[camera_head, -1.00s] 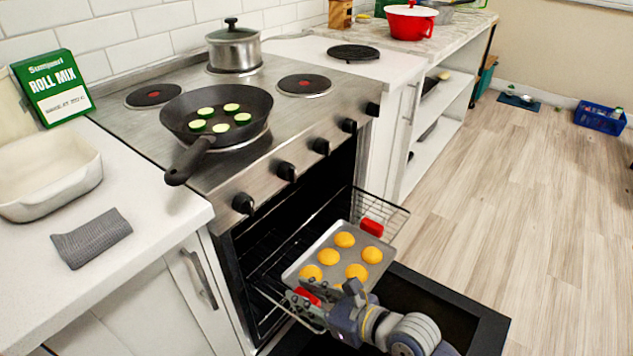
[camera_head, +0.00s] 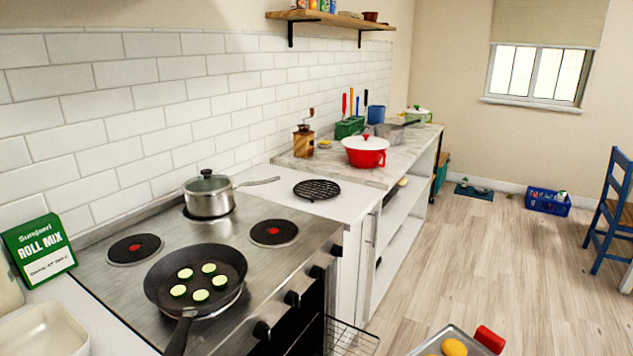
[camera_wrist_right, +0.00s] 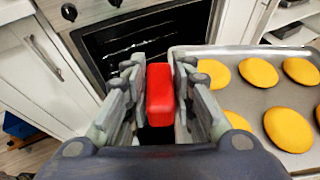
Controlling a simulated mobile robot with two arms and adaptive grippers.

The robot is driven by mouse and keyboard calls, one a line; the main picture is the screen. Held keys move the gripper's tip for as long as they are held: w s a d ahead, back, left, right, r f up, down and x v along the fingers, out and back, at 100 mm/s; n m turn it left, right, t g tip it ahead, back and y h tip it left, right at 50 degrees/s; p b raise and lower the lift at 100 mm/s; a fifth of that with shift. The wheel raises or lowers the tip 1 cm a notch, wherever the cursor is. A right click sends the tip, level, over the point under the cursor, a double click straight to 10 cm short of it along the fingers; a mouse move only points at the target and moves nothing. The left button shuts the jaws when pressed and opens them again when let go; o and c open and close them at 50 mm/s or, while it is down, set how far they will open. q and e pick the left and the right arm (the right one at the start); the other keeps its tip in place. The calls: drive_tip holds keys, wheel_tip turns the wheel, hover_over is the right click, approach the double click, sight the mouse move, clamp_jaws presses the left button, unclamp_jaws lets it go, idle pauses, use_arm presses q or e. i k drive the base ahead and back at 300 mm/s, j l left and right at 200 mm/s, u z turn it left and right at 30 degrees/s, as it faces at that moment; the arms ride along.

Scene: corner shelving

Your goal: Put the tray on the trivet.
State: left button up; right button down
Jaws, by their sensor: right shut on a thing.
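The grey metal tray (camera_head: 468,341) with yellow-orange round buns shows only in part at the bottom right edge of the head view. One red handle (camera_head: 489,339) of it is visible there. In the right wrist view the tray (camera_wrist_right: 258,97) lies at the right, and its other red handle (camera_wrist_right: 160,95) is between the fingers. My right gripper (camera_wrist_right: 160,98) is shut on this handle, holding the tray in front of the oven. The black round trivet (camera_head: 317,189) lies bare on the white counter right of the stove. My left gripper is not in view.
A pan with cucumber slices (camera_head: 196,282) and a lidded steel pot (camera_head: 209,194) stand on the stove, the pot's handle pointing toward the trivet. A red pot (camera_head: 366,153) stands on the counter beyond. The oven rack (camera_head: 350,338) sticks out below.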

sight(316, 188)
drive_tip(key=k+l+u, duration=0.25)
drive_tip(key=k, duration=0.2)
drive_tip(key=k+l+u, duration=0.1)
drive_tip(key=k+u, duration=0.2)
drive_tip(key=k, duration=0.15)
drive_tip(key=l+u, duration=0.25)
drive_tip(key=l, duration=0.4)
drive_tip(key=l+u, duration=0.2)
drive_tip(key=l, duration=0.45)
drive_tip(key=k+l+u, duration=0.25)
drive_tip(key=l, duration=0.4)
drive_tip(key=i+l+u, duration=0.2)
drive_tip(key=l, duration=0.45)
drive_tip(key=l+u, duration=0.2)
drive_tip(key=l, duration=0.5)
drive_tip(key=l+u, duration=0.15)
drive_tip(key=l, duration=0.5)
drive_tip(key=l+u, duration=0.2)
drive_tip(key=l, duration=0.5)
drive_tip(key=k+l+u, duration=0.2)
drive_tip(key=l, duration=0.5)
drive_tip(key=l+u, duration=0.2)
drive_tip(key=l, duration=0.45)
drive_tip(key=k, duration=0.05)
